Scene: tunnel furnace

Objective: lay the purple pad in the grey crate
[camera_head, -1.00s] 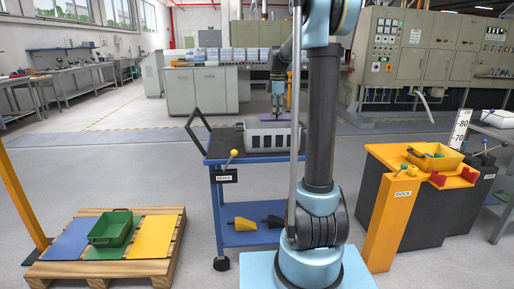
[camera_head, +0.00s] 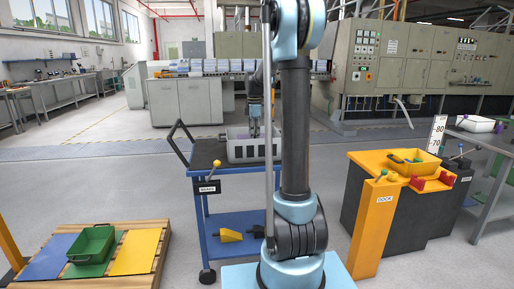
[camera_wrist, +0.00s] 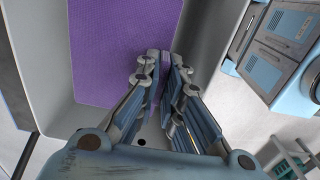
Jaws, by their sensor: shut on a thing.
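The grey crate (camera_head: 240,155) stands on top of the blue cart, and its wall (camera_wrist: 212,28) shows in the wrist view. My gripper (camera_head: 254,133) reaches down into the crate. In the wrist view my gripper (camera_wrist: 165,62) is shut on the purple pad, with a purple strip showing between its fingers. The broad face of the purple pad (camera_wrist: 118,45) lies between the crate walls. I cannot tell whether the pad touches the crate floor. In the head view the crate wall and my arm hide most of the pad.
The blue cart (camera_head: 205,184) has a lever at its left and yellow and black pieces on its lower shelf. A pallet with a green bin (camera_head: 92,246) stands at left. An orange dock (camera_head: 372,225) with a yellow tray stands at right. Grey floor lies open between them.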

